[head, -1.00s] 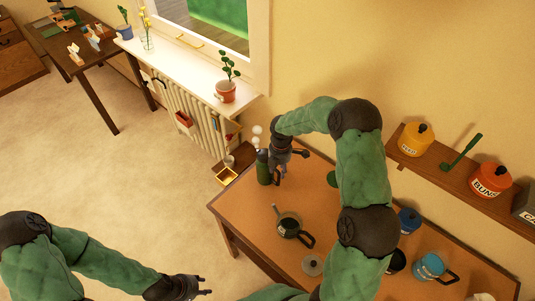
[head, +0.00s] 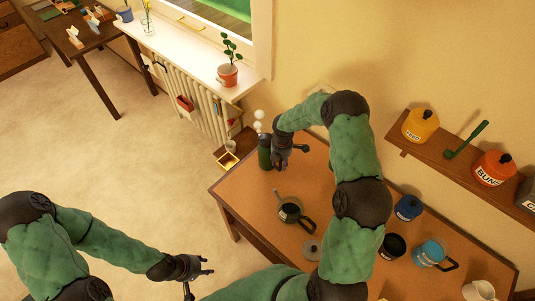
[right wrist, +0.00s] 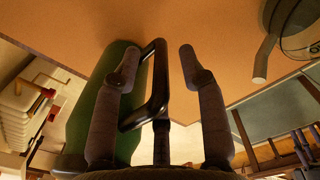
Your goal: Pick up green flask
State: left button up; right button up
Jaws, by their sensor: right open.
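The green flask (head: 264,153) stands upright at the far left corner of the desk in the head view. In the right wrist view the green flask (right wrist: 100,115) is at the left, with its black loop handle (right wrist: 157,85) towards the middle. My right gripper (head: 280,163) is right beside the flask. In the right wrist view my right gripper (right wrist: 158,55) is open, with the handle between its fingers and no grip on it. My left gripper (head: 206,266) is over the floor, away from the desk, with its fingers apart and empty.
A wall shelf (head: 450,165) with canisters runs along the right. A windowsill with plants lies beyond the flask.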

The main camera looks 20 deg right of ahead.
jog(key=shift+f, duration=0.9)
grip_shut()
jog(key=shift+w+r, duration=0.1)
jog(key=shift+r, duration=0.1)
